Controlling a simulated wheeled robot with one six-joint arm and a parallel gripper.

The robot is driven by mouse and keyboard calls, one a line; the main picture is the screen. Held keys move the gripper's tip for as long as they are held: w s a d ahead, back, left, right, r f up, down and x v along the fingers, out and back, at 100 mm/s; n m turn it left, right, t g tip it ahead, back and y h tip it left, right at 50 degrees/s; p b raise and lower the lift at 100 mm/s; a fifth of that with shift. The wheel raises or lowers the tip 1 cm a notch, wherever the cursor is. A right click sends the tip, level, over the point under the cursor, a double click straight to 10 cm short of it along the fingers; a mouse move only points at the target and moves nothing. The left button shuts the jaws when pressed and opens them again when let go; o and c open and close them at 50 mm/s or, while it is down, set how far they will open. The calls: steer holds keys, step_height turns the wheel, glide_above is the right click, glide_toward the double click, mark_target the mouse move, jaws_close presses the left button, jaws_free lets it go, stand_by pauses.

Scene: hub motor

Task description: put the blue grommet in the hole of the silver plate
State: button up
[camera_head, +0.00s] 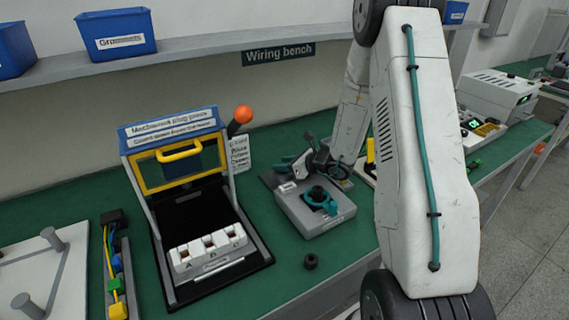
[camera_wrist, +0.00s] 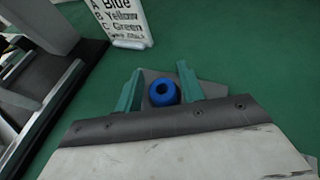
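The blue grommet (camera_wrist: 163,92) is a small ring with a dark centre, seen in the wrist view between the two teal fingers of my gripper (camera_wrist: 160,84). The fingers stand on either side of it, with a narrow gap showing at the left. A flat grey patch (camera_wrist: 215,90) shows behind the grommet; I cannot tell whether it is the silver plate, and no hole is visible in it. In the head view my gripper (camera_head: 298,165) is low over the bench behind a grey box; the blue grommet cannot be made out there.
The grey box (camera_head: 335,222) carries a black knob and a teal part. A black ring (camera_head: 311,262) lies in front. A press (camera_head: 142,170) with an orange-knobbed lever and a label card (camera_head: 238,153) stand left. A pale plate with posts (camera_head: 70,265) lies far left.

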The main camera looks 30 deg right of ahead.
steer(key=shift+o, duration=0.9)
steer(key=v, duration=0.8)
